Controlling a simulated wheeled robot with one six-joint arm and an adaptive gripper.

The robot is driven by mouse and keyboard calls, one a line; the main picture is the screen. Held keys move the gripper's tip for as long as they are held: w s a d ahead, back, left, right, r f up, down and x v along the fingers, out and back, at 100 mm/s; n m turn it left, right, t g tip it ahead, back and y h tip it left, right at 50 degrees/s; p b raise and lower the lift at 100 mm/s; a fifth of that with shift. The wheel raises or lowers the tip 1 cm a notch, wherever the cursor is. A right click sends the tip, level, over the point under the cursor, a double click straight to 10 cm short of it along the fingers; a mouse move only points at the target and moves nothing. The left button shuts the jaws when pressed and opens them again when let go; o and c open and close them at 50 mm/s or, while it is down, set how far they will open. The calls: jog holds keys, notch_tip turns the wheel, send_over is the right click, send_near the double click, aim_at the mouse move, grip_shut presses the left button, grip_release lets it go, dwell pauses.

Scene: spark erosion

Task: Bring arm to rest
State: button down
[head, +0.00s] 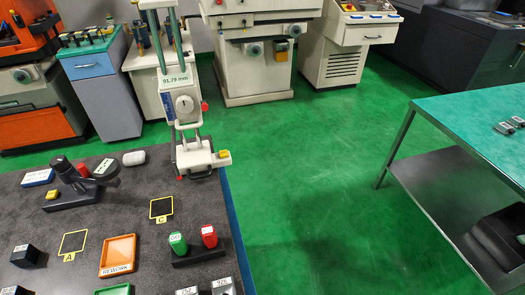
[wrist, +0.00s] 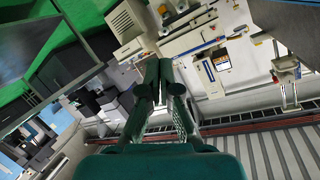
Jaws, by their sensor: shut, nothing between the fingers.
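My gripper (wrist: 163,70) shows in the wrist view, its dark green fingers drawn together with nothing between them. It is raised in open air, with machines and a ribbed surface behind it. It touches nothing that I can see. The wrist picture is strongly tilted. Neither my arm nor my gripper can be made out in the head view.
A dark worktable (head: 130,215) at the lower left bears a tall gauge (head: 184,105) reading 91.79 mm, an orange REWORK tray (head: 118,256) and green and red blocks. A green-topped bench (head: 480,115) stands right. The green floor (head: 310,190) between is clear.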

jog(key=s+r+n, duration=0.2)
jog(key=s+r, duration=0.2)
jog(key=s, duration=0.3)
jog(key=s+d+r+n+h, duration=0.1)
jog(key=s+r+n, duration=0.2)
jog(key=s, duration=0.5)
jog(key=shift+d+r, duration=0.25)
jog(key=shift+r, duration=0.65)
